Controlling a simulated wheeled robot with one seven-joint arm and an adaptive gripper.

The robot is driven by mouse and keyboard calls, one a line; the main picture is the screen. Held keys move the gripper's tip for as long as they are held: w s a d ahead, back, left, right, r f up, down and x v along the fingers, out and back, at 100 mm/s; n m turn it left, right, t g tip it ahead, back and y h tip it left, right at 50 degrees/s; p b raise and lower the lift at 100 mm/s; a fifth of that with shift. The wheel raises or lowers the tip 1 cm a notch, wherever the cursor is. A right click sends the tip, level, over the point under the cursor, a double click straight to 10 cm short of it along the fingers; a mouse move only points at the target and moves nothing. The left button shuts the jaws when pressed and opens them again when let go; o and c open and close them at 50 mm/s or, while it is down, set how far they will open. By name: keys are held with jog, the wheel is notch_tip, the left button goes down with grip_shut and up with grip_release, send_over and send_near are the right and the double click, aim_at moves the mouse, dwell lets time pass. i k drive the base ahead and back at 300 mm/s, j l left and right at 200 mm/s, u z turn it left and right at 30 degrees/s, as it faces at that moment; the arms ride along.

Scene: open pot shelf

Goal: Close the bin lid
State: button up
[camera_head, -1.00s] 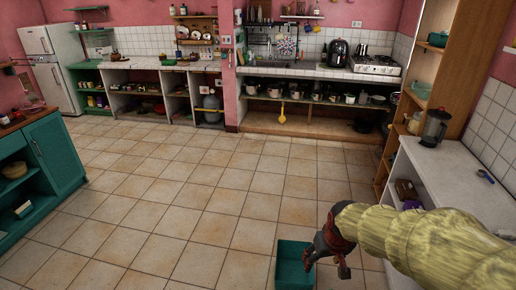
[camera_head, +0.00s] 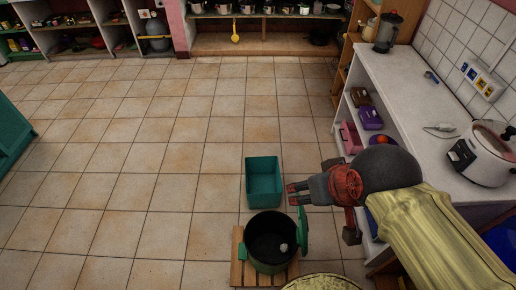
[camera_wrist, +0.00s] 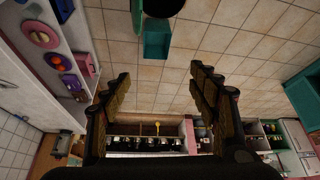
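The bin (camera_head: 256,262) is a round dark green container on a slatted wooden stand (camera_head: 240,270) at the bottom of the head view. Its mouth is open, and a small pale thing lies inside. The green lid (camera_head: 303,230) stands upright at the bin's right rim. Part of the bin (camera_wrist: 165,6) shows at the top edge of the wrist view, with the lid's edge (camera_wrist: 137,16) beside it. My gripper (camera_head: 322,214) is open and empty, above and to the right of the lid in the picture. Its fingers (camera_wrist: 160,76) are spread wide in the wrist view.
A square teal box (camera_head: 263,182) stands on the tiles just behind the bin; it also shows in the wrist view (camera_wrist: 157,40). A white counter (camera_head: 400,85) with open shelves runs along the right, carrying a rice cooker (camera_head: 482,155). The floor to the left is clear.

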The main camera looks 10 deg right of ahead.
aim_at(302, 217)
jog(key=k+l, duration=0.15)
jog(key=k, duration=0.35)
jog(key=k+l, duration=0.15)
jog(key=k, duration=0.4)
jog(key=k+j, duration=0.1)
jog(key=k, duration=0.25)
jog(key=k+j, duration=0.1)
jog(key=k, duration=0.25)
